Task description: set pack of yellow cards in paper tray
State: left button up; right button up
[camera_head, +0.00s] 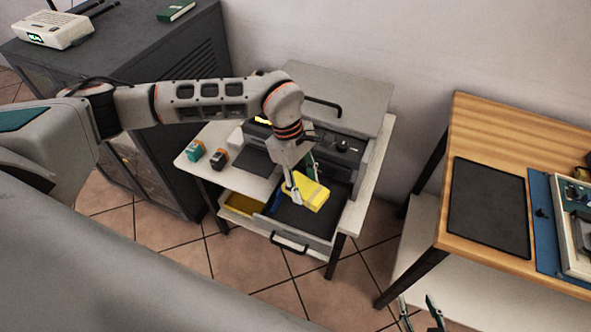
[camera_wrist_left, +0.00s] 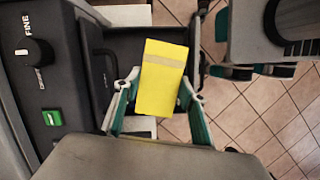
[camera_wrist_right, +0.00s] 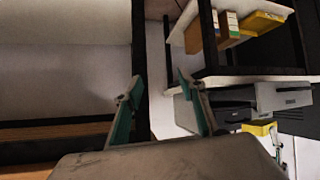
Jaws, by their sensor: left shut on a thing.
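The pack of yellow cards (camera_head: 311,193) is in my left gripper (camera_head: 294,190), over the paper tray (camera_head: 327,242) that is pulled out from the front of the printer. In the left wrist view the yellow pack (camera_wrist_left: 162,80) lies between the two fingers of the left gripper (camera_wrist_left: 158,100), with the dark tray floor (camera_wrist_left: 128,45) behind it. I cannot tell whether the pack touches the tray floor. My right gripper (camera_head: 421,309) is low at the bottom edge of the head view. In the right wrist view its fingers (camera_wrist_right: 165,100) are apart with nothing between them.
The printer (camera_head: 339,92) stands on a small white table (camera_head: 196,163) with two ink bottles or cartridges (camera_head: 207,155). A yellow bin (camera_head: 241,204) sits below. A wooden table (camera_head: 490,125) with a black mat (camera_head: 489,208) is at the right. A dark cabinet (camera_head: 130,55) stands at the left.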

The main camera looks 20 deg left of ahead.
aim_at(310, 186)
pick_arm(q)
jog(key=d+f+n, duration=0.1)
jog(key=w+d+f+n, duration=0.1)
jog(key=shift+f+n+t+b, duration=0.3)
jog(key=shift+f, duration=0.05)
jog(key=shift+s+f+b, duration=0.15)
jog(key=shift+f+b, duration=0.45)
jog(key=shift+f, duration=0.35)
notch_tip(310, 186, down, 4)
jog(key=shift+r+b, duration=0.15)
jog(key=shift+b, duration=1.1)
jog(key=shift+f+b, duration=0.35)
jog(key=shift+f, duration=0.3)
pick_arm(e)
jog(key=f, duration=0.1)
jog(key=w+d+f, duration=0.1)
jog(key=d+f, duration=0.1)
jog(key=shift+w+f, duration=0.2)
jog(key=shift+w, duration=0.15)
jog(key=shift+s, duration=0.1)
